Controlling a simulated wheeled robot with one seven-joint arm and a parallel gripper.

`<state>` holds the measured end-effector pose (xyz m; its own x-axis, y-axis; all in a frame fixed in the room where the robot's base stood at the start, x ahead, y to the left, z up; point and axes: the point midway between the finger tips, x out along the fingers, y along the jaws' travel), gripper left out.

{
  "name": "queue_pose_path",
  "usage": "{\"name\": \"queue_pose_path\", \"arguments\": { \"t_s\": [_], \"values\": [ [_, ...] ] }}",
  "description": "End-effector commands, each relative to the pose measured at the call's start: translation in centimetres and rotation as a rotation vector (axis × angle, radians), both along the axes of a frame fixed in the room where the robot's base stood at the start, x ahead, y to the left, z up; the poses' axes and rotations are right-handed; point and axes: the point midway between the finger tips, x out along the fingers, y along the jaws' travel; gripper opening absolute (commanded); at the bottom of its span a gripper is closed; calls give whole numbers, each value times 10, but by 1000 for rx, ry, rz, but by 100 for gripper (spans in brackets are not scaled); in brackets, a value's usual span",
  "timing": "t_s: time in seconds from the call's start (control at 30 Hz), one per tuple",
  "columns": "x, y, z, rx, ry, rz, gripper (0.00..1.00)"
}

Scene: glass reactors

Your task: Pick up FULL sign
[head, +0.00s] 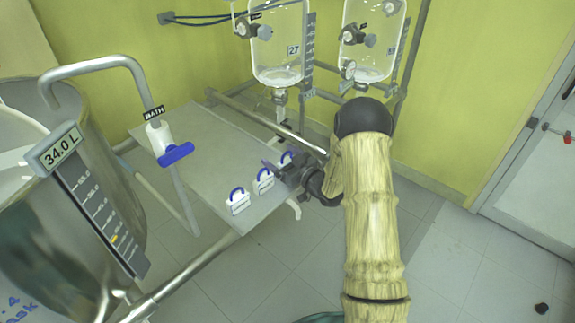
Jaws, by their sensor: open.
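Three small white signs with blue loop handles stand in a row on a grey shelf (190,140): a front sign (238,207), a middle sign (264,185) and a rear sign (287,158). Their lettering is too small to read surely, so I cannot tell which is the FULL sign. My gripper (277,170) is open, at the right edge of the shelf, close to the middle and rear signs. The rear sign is partly hidden behind it. I cannot tell whether a finger touches a sign. Nothing shows held.
A steel vessel with a 34.0 L display (57,146) stands at the left. A BATH tap with a blue handle (176,154) rises beside the shelf. Two glass reactors (278,45) (368,55) hang on a metal frame behind. Open floor (290,260) lies in front.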

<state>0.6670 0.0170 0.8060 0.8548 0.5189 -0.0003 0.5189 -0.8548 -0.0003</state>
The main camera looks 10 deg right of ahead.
Motion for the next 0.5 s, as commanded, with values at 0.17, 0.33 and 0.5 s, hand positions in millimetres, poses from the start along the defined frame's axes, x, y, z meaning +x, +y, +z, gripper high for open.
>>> {"name": "queue_pose_path", "arguments": {
  "t_s": [0.17, 0.33, 0.5],
  "values": [
    [0, 0, 0, 0, 0, 0, 85],
    [0, 0, 0, 0, 0, 0, 84],
    [0, 0, 0, 0, 0, 0, 50]
  ]
}}
